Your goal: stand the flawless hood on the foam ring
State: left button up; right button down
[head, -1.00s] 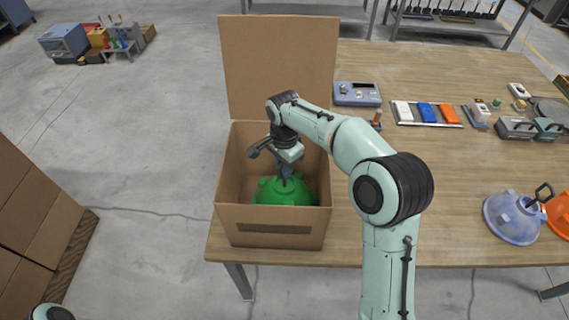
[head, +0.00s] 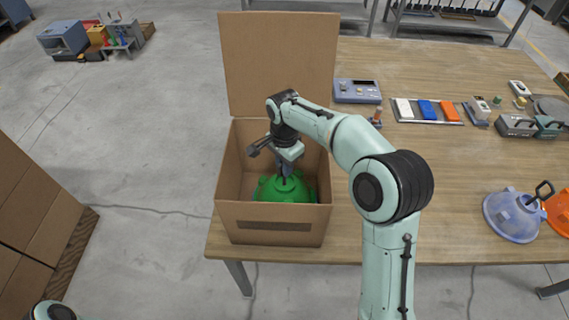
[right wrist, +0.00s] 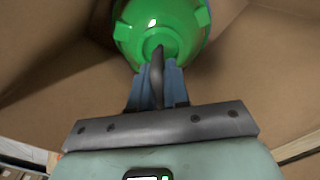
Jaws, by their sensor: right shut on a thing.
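A green hood (head: 283,190) is inside the open cardboard box (head: 270,224), dome up. My right gripper (head: 285,172) reaches down into the box and is shut on the hook at the top of the green hood. The right wrist view shows the hood (right wrist: 160,22) below the fingers (right wrist: 157,85), with its dark hook between them. The box wall hides the hood's lower part. A blue hood (head: 512,215) and an orange hood (head: 561,212) stand on the table at the right. The foam ring cannot be made out. Only a bit of my left arm shows at the lower left.
The box's raised flap (head: 278,65) stands behind it. A grey device (head: 357,92), a tray with white, blue and orange blocks (head: 427,111) and several small metal tools lie farther back. The table's middle right (head: 450,170) is clear.

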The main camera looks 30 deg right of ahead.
pick_arm(q)
jog(key=shift+s+f, duration=0.15)
jog(key=shift+f, duration=0.1)
pick_arm(e)
jog(key=shift+f, duration=0.35)
jog(key=c, duration=1)
grip_release()
pick_arm(q)
jog(key=w+r+p, duration=0.2)
jog(key=r, duration=0.1)
jog(key=shift+w+r, duration=0.1)
pick_arm(e)
notch_tip(320, 180, up, 14)
jog(key=shift+f, duration=0.25)
